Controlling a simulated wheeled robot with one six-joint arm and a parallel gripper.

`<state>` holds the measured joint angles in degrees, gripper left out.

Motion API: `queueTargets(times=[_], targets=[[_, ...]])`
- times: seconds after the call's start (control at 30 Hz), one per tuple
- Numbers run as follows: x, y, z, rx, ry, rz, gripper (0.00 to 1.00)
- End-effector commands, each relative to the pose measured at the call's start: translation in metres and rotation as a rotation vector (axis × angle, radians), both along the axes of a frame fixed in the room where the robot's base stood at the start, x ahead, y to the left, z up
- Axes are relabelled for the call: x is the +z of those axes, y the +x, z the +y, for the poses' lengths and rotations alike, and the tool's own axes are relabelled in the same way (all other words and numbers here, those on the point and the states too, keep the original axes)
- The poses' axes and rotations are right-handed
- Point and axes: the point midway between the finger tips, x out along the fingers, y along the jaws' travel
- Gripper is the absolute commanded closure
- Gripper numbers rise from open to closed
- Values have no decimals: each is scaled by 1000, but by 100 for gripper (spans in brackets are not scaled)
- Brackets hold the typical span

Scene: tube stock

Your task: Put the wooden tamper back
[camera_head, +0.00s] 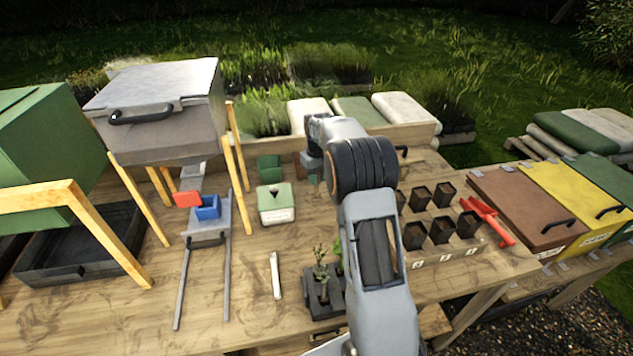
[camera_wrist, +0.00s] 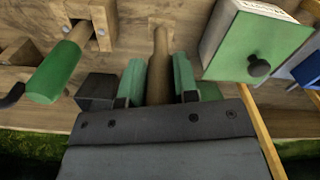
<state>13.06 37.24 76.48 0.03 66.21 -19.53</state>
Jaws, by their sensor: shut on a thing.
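My gripper (camera_wrist: 158,78) shows in the wrist view, its two green-padded fingers closed on either side of an upright-looking wooden rod, the wooden tamper (camera_wrist: 160,52). The tamper's far end points toward the tabletop; whether it touches the table I cannot tell. In the head view my arm hides most of the gripper and the tamper. A wooden holder (camera_wrist: 103,22) is fixed at the upper left of the wrist view, with a green-handled tool (camera_wrist: 55,72) in it, to the left of my gripper.
A white box with a green face and black knob (camera_wrist: 250,45) is close right of my gripper; it also shows in the head view (camera_head: 276,205). Black pots (camera_head: 442,229) and a red tool (camera_head: 487,220) are to the right. Bare table (camera_head: 240,300) lies front left.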

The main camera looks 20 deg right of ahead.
Motion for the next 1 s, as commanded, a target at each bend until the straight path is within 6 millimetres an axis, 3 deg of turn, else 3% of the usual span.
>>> queueTargets(times=[0.33,0.57,0.97,1.0], targets=[[-15,12,2,1,0,1,100],[-42,11,1,1,0,0,100],[-48,11,1,1,0,-1,100],[-46,11,1,1,0,0,68]])
